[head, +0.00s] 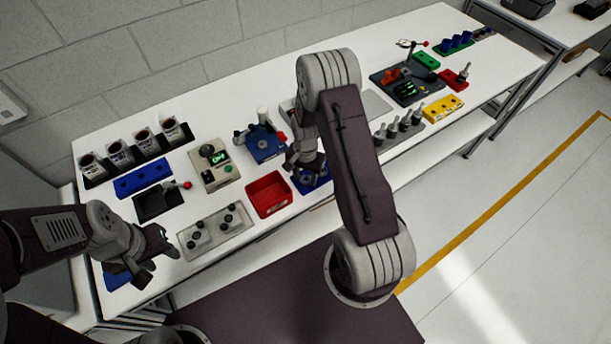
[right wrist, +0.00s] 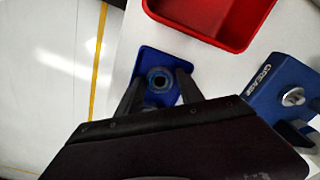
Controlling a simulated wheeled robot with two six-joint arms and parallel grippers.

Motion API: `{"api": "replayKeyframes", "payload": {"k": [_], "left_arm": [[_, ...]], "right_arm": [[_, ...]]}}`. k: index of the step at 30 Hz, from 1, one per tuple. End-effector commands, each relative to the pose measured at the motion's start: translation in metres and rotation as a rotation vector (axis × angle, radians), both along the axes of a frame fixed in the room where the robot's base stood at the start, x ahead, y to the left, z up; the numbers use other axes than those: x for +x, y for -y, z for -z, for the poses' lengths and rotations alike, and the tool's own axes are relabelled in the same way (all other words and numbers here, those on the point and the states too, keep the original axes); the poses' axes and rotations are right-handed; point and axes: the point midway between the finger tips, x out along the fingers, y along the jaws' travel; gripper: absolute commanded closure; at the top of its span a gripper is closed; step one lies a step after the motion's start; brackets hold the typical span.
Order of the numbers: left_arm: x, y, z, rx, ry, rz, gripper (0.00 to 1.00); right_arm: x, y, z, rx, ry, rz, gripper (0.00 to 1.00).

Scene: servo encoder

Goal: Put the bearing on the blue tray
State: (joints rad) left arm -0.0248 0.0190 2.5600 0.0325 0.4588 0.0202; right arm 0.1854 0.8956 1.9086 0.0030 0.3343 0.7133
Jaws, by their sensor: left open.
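The blue tray (right wrist: 148,60) lies near the table's front edge, right of the red bin. It shows in the head view (head: 322,182), partly covered by my right gripper (head: 308,168). In the right wrist view, a grey-blue ring with a dark centre, apparently the bearing (right wrist: 159,80), is over the tray between the two fingers of my right gripper (right wrist: 160,78). The fingers stand apart on either side of it. I cannot tell whether they touch it or whether it rests on the tray. My left gripper (head: 160,248) is open and empty at the table's left front.
The red bin (head: 268,193) is beside the tray. The blue grease unit (right wrist: 285,90) stands behind it. A grey block with black knobs (head: 215,230) lies left of the bin. A rack of cups (head: 135,152) stands at the back left.

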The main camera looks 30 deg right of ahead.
Motion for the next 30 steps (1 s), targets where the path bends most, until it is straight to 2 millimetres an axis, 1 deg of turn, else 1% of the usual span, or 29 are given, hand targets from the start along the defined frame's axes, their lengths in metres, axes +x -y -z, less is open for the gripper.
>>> {"api": "replayKeyframes", "payload": {"k": [3,5,8,15,18,21,26,28,29,30], "left_arm": [[0.000,0.000,-0.005,0.000,0.000,0.000,0.57],[0.000,0.000,0.000,0.000,0.000,0.000,0.57],[0.000,0.000,0.003,0.000,0.000,0.000,0.57],[0.000,0.000,0.011,0.000,0.000,0.000,0.57],[0.000,0.000,0.012,0.000,0.000,0.000,0.57],[0.000,0.000,0.013,0.000,0.000,0.000,0.57],[0.000,0.000,0.012,0.000,0.000,0.000,0.57],[0.000,0.000,0.012,0.000,0.000,0.000,0.57],[0.000,0.000,0.012,0.000,0.000,0.000,0.57],[0.000,0.000,0.012,0.000,0.000,0.000,0.57]], "right_arm": [[0.000,0.000,-0.006,0.000,0.001,0.000,0.56],[0.001,0.000,-0.011,0.000,0.003,0.000,0.56],[0.001,0.000,-0.029,-0.001,0.005,0.000,0.56],[0.001,0.000,-0.090,-0.001,0.006,0.000,0.56],[0.001,0.000,-0.108,-0.001,0.003,0.000,0.56],[0.000,0.000,-0.119,0.000,0.003,0.000,0.56],[-0.001,0.000,-0.124,0.000,0.000,-0.002,0.56],[-0.008,-0.008,-0.129,0.000,0.008,-0.062,0.56],[-0.016,-0.015,-0.133,-0.001,0.014,-0.121,0.56],[-0.030,-0.027,-0.139,-0.002,0.028,-0.228,0.56]]}}
